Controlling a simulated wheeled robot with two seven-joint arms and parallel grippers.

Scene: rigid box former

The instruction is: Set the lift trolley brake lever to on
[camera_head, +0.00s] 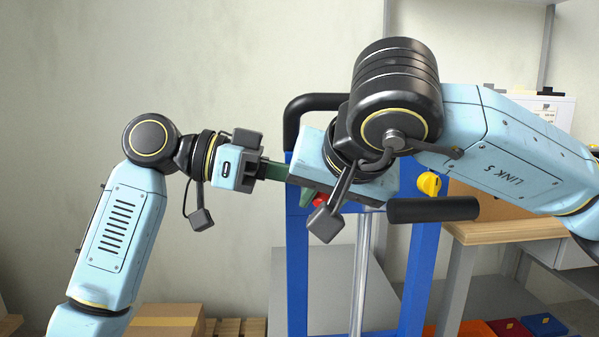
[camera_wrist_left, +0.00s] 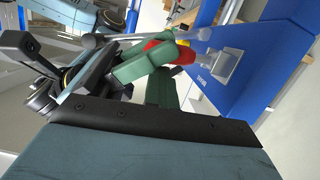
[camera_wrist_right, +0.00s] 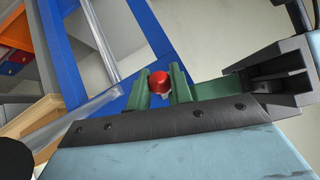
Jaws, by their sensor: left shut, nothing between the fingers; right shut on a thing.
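The lift trolley is a blue upright frame (camera_head: 297,265) with a black handle bar. A small red knob (camera_head: 319,199), which appears to be the brake lever's end, sits near its left post. My right gripper (camera_head: 308,197) is shut on it; in the right wrist view the red knob (camera_wrist_right: 158,82) shows between the green fingers. The left wrist view shows red (camera_wrist_left: 184,54) beside a pale plate (camera_wrist_left: 223,66) on the blue frame. My left gripper (camera_head: 276,171) is shut and empty, just left of the right gripper. The lever's shaft and setting are mostly hidden.
A yellow knob (camera_head: 429,184) and a black cylindrical grip (camera_head: 433,209) lie right of the grippers. A wooden-topped table (camera_head: 505,230) stands at the right, with coloured bins (camera_head: 545,324) below. A cardboard box (camera_head: 165,320) is at lower left. The wall side at left is free.

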